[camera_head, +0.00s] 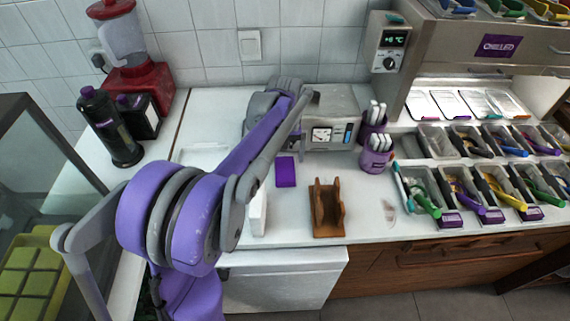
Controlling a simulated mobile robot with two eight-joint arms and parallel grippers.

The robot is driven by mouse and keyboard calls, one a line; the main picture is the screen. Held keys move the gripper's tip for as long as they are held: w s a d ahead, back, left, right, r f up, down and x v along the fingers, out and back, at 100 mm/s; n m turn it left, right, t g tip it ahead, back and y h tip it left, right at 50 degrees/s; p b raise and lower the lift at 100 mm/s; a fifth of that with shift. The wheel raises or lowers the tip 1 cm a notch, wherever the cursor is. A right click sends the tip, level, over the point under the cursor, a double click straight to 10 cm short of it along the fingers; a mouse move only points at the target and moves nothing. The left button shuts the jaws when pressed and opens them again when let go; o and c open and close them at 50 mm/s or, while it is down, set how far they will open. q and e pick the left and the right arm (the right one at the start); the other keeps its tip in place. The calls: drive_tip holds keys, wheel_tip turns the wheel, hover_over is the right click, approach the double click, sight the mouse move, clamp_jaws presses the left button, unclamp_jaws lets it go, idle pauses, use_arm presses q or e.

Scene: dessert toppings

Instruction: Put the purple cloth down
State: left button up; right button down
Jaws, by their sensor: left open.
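The purple cloth (286,171) shows as a small purple rectangle that appears to lie on the white counter (305,228). My left arm reaches in from the lower left and bends down near the back of the counter. My left gripper (297,150) is open, small in the view and partly hidden by my own arm. It is just behind the cloth; I cannot tell whether its fingertips touch it. My right gripper is not in view.
A brown wooden holder (327,208) stands right of the cloth. A grey scale-like machine (335,105) is behind. Purple cups (376,158) with white-handled tools and topping trays (470,183) stand right. A red blender (128,60) and dark bottles (108,125) are left.

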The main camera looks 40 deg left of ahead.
sight(285, 169)
use_arm(q)
wheel_tip(285, 169, up, 7)
drive_tip(key=shift+f, duration=0.15)
drive_tip(key=shift+f, duration=0.1)
idle(0.5)
